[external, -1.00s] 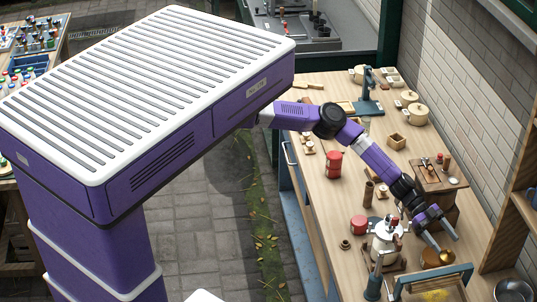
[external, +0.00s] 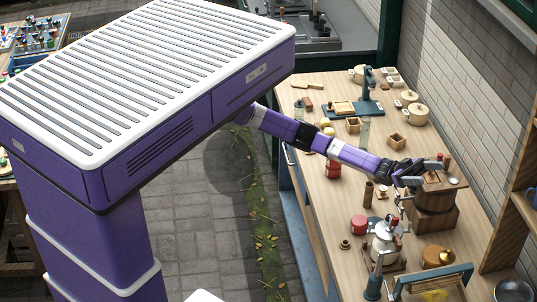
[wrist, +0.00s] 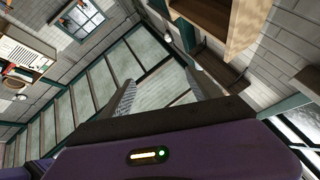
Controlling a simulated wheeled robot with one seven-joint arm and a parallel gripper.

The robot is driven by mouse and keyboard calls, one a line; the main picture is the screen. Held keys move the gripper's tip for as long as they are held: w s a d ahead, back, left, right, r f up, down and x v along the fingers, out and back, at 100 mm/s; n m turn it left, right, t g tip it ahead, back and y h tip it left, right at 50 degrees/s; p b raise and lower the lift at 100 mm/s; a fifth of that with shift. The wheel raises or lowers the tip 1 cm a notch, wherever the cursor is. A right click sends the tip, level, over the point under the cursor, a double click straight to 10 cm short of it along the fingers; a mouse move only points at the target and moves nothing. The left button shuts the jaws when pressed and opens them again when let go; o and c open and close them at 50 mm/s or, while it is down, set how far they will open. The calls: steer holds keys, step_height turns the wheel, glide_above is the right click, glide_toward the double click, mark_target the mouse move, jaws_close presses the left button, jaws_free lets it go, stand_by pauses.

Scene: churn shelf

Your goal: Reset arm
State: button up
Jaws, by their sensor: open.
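My arm reaches out over the wooden workbench (external: 330,210) in the external view. My gripper (external: 432,171) is open and appears empty, in front of or above the wooden churn box (external: 434,212); the exact gap cannot be told. In the wrist view its two fingers (wrist: 160,82) are spread apart with nothing between them. The wrist view looks towards the walls and a glazed roof or window (wrist: 135,60), not at the bench top.
Cream pots (external: 418,114) and a blue stand (external: 367,107) are at the back. Shelving (external: 513,215) borders the right.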

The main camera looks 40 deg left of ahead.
steer(key=w+a+f+n+t+y+b, duration=0.1)
steer(key=w+a+f+n+t+y, duration=0.2)
steer(key=w+a+f+n+t, duration=0.5)
steer(key=w+a+f+n+t+y, duration=0.2)
steer(key=a+f+n+t+y, duration=0.15)
steer(key=a+n+t, duration=0.85)
steer(key=w+a+f+n+t+y+b, duration=0.1)
steer(key=w+a+f+n+t+y, duration=0.35)
steer(key=a+t, duration=0.8)
steer(key=a+f+n+y, duration=0.35)
steer(key=a+f, duration=0.35)
steer(key=a, duration=0.3)
steer(key=s+a+f+g+y+b, duration=0.1)
steer(key=s+a+f+g+y, duration=0.1)
steer(key=s+a, duration=0.5)
steer(key=s+a+f+m+g+y+b, duration=0.1)
steer(key=s+a+f+g+y, duration=0.2)
steer(key=s+a, duration=0.5)
steer(key=a+f+y, duration=0.1)
steer(key=a+y, duration=0.1)
steer(key=a, duration=0.6)
steer(key=shift+s+a, duration=0.2)
